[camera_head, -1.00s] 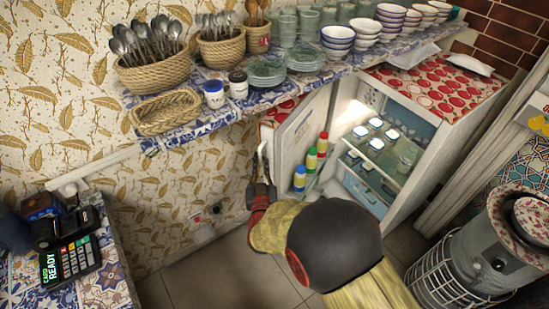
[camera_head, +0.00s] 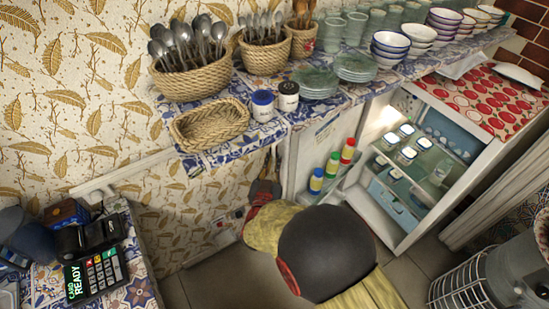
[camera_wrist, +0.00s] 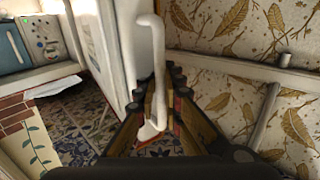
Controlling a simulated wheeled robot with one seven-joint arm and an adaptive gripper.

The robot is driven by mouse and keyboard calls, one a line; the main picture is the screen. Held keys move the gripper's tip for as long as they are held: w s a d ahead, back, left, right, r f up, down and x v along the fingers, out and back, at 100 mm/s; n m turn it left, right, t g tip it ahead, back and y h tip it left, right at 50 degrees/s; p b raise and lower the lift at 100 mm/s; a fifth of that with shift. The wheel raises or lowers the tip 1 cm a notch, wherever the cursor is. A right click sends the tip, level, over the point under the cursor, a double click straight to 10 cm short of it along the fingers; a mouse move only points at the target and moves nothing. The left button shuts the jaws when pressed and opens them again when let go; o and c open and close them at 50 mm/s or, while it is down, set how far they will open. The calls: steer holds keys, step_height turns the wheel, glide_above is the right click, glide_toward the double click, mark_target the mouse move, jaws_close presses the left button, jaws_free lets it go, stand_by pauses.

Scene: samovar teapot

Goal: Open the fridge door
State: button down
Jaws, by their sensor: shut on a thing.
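The fridge (camera_head: 398,228) stands below the right part of the tiled shelf, its lit inside showing. Its white door (camera_head: 312,158) stands wide open, swung to the left toward the wall, with bottles in its inner rack. My gripper (camera_head: 263,190) is at the door's outer side, below the shelf, partly hidden by my arm. In the wrist view my gripper (camera_wrist: 158,100) is shut around the white door handle (camera_wrist: 150,50). The head view does not clearly show the handle.
The tiled shelf (camera_head: 225,155) with baskets and dishes overhangs the door. The patterned wall (camera_head: 60,150) is close to the left of my gripper. A counter with a card reader (camera_head: 95,270) is at lower left. A metal cylinder (camera_head: 500,280) stands at lower right.

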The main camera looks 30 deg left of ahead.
steer(key=shift+s+a+f, duration=0.1)
steer(key=shift+s+f, duration=0.05)
steer(key=c, duration=2.1)
jaws_free()
steer(key=shift+s, duration=0.1)
steer(key=shift+o, duration=0.5)
steer(key=v, duration=1.1)
steer(key=shift+s+d, duration=0.25)
steer(key=shift+s, duration=0.1)
steer(key=shift+d, duration=0.1)
